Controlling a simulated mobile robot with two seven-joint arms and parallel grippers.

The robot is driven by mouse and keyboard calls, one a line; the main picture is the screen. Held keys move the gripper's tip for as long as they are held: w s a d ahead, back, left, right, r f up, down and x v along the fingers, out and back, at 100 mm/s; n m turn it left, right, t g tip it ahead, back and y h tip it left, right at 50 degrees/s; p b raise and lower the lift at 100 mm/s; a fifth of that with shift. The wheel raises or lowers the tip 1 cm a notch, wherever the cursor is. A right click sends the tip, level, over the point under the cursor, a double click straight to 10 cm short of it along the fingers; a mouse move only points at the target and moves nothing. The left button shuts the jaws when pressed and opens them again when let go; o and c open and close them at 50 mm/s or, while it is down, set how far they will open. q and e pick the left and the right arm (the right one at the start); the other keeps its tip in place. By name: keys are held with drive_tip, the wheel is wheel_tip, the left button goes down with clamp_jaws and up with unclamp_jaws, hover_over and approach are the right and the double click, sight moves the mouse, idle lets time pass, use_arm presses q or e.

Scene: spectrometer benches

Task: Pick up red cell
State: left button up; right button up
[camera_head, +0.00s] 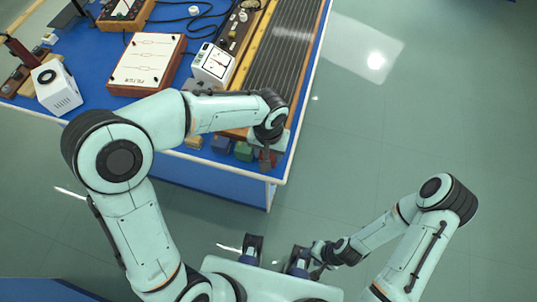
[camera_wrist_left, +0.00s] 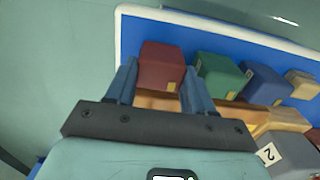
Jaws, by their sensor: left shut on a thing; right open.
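The red cell (camera_wrist_left: 162,65) is a dark red block at the edge of the blue bench top. In the left wrist view it sits between the two fingers of my left gripper (camera_wrist_left: 160,88), which is shut on it. In the head view the red cell (camera_head: 265,160) shows only in part below my left gripper (camera_head: 268,150), at the bench's near right corner. I cannot tell whether the cell still touches the bench. My right gripper (camera_head: 318,270) is open and empty, low beside my base, away from the bench.
Beside the red cell stand a green cell (camera_wrist_left: 218,75), a blue cell (camera_wrist_left: 262,82) and a tan cell (camera_wrist_left: 302,84). A grey block marked 2 (camera_wrist_left: 288,155) lies nearby. A long ribbed rail (camera_head: 285,50) runs along the bench's right side. The floor to the right is clear.

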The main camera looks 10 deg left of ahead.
use_arm(q)
wheel_tip(320, 180, up, 23)
drive_tip(key=p, duration=0.5)
use_arm(e)
drive_tip(key=w+r, duration=0.3)
drive_tip(key=r, duration=0.3)
drive_tip(key=shift+d+r, duration=0.1)
